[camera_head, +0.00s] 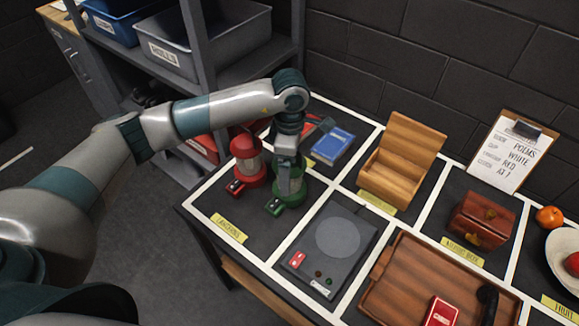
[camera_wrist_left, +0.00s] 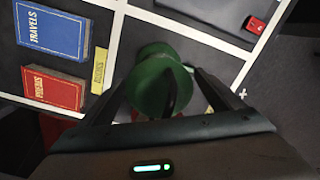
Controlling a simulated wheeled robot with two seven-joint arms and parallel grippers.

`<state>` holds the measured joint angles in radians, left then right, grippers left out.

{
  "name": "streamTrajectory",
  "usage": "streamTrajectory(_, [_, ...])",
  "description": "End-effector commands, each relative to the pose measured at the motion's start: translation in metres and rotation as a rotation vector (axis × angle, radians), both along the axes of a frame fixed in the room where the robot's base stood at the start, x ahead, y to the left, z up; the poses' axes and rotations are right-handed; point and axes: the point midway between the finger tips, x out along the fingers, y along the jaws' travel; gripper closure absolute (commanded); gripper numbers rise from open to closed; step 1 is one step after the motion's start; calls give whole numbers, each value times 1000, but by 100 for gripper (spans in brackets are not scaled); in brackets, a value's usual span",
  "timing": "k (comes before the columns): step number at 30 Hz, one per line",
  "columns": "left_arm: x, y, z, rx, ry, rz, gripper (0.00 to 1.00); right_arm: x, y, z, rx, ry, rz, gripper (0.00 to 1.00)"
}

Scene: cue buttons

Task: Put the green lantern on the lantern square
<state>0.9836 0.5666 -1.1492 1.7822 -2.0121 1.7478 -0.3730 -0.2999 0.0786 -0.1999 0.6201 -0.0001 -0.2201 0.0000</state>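The green lantern (camera_head: 284,203) stands upright in the square labelled LANTERNS (camera_head: 229,227), near its right border line. I cannot tell whether its base rests on the surface. A red lantern (camera_head: 247,171) stands to its left in the same square. My left gripper (camera_head: 288,163) is over the green lantern from above, with its fingers on either side. In the left wrist view the green lantern's top (camera_wrist_left: 155,78) lies between the two dark fingers (camera_wrist_left: 160,82). The contact points are hidden, so the grip is unclear. My right gripper is out of view.
A grey device (camera_head: 343,238) with a round plate sits right of the lantern square. Blue (camera_head: 333,146) and red books lie behind the lanterns. A wooden box (camera_head: 400,165), a small chest (camera_head: 481,220) and a wooden tray (camera_head: 405,275) fill squares to the right. A shelf with bins stands at back left.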

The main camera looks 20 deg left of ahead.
Motion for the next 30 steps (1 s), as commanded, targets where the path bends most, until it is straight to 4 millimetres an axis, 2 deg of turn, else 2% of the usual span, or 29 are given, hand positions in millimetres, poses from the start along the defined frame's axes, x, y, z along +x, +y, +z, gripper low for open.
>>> streamTrajectory(8, [0, 0, 4, 0, 0, 0, 13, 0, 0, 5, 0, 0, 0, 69])
streamTrajectory(11, [1, 0, 10, -2, -2, 0, 13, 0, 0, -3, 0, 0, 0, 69])
streamTrajectory(17, [3, 0, 39, -1, -5, 0, 13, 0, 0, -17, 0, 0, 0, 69])
streamTrajectory(25, [4, 0, 90, 0, -5, -1, 13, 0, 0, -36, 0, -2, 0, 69])
streamTrajectory(30, [3, 0, 111, -1, -1, 0, 13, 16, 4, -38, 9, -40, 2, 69])
